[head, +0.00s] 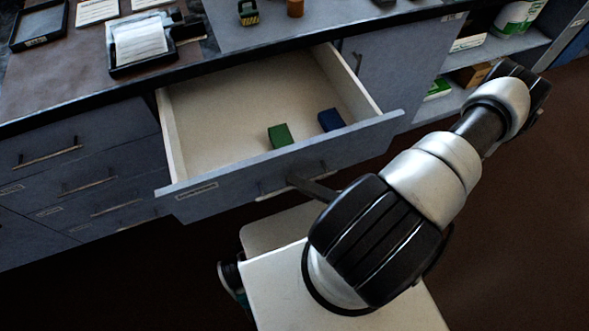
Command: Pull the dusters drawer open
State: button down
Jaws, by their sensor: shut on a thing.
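A grey-blue drawer (235,183) stands pulled out from under the counter, its pale inside showing. A green block (280,136) and a dark blue block (331,120) lie in it near the front panel. A small label sits at the left of the panel; its words are too small to read, so I cannot tell if it says dusters. My gripper (297,182) is at the front of this drawer, shut on its bar handle (268,195). My arm hides part of the front below and right of the handle.
Closed drawers with bar handles (48,159) are at the left. The counter above holds a dark tray (38,27) and a black device with paper (139,45). Open shelves (494,48) with boxes and a white-green container are at the upper right. Dark floor is clear at the right.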

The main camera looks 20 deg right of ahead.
jog(key=shift+s, duration=1)
jog(key=c, duration=2.1)
grip_release()
jog(key=v, duration=1.7)
jog(key=shift+s+d+f, duration=0.1)
jog(key=shift+s+d, duration=0.05)
jog(key=shift+s, duration=0.05)
